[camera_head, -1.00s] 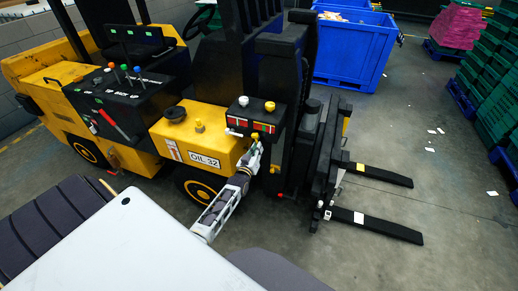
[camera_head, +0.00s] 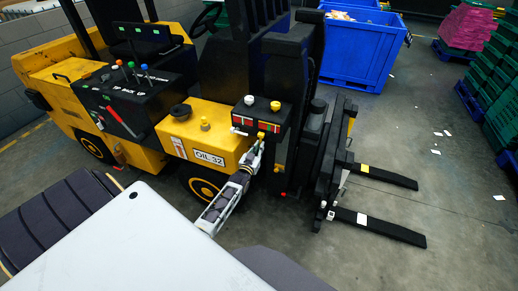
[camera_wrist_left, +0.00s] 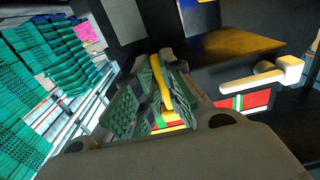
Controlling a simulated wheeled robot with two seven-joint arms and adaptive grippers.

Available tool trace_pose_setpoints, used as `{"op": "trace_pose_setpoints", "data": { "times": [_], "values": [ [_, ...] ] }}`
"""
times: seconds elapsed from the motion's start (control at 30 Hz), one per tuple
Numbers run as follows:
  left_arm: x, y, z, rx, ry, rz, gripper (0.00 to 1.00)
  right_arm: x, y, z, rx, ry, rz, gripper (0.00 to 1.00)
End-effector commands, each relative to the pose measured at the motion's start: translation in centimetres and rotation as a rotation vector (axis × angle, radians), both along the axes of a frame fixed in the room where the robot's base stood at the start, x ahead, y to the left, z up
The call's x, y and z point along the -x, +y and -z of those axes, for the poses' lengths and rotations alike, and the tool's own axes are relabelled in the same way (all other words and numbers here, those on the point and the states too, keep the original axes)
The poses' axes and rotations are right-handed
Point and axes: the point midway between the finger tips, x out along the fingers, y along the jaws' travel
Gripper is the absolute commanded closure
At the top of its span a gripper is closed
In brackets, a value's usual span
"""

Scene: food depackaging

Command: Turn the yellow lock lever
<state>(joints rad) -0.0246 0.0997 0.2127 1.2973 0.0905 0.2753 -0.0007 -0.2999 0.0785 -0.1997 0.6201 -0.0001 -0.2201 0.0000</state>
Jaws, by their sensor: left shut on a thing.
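The yellow lock lever (camera_head: 261,135) is at the lower front of a black control box (camera_head: 262,112) on the forklift. In the left wrist view the yellow lever (camera_wrist_left: 159,76) stands between the finger pads of my left gripper (camera_wrist_left: 152,98). The fingers are closed around it, and its lower part is partly hidden by them. In the head view my left gripper (camera_head: 254,154) reaches up to the lever from below. A white lever (camera_wrist_left: 262,76) is beside it, to the right in the wrist view. My right gripper is not in view.
The yellow and black forklift (camera_head: 225,145) fills the left and middle, with its forks (camera_head: 378,226) reaching right. A blue bin (camera_head: 355,60) stands behind. Green crates (camera_head: 490,95) are stacked at the right. Open floor lies between forks and crates.

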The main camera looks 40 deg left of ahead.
Motion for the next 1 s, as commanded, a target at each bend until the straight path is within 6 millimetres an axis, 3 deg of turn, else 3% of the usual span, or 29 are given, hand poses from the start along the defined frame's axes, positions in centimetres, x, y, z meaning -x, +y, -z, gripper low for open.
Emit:
{"op": "trace_pose_setpoints", "data": {
  "times": [0.03,0.07,0.2,0.67,1.0],
  "values": [
    [0.0,0.0,0.1,-0.002,0.004,0.0,1.0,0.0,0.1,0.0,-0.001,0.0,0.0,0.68],
    [0.1,0.0,0.1,-0.002,0.004,0.0,0.85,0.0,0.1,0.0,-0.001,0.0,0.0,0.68],
    [0.0,0.0,0.1,-0.001,0.002,0.0,0.68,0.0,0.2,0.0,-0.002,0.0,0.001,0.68],
    [0.2,-0.1,0.0,0.0,0.001,0.0,0.68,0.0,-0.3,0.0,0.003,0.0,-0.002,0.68],
    [2.2,-0.5,0.1,0.0,0.001,0.0,0.68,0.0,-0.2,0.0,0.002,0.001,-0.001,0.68]
  ]
}}
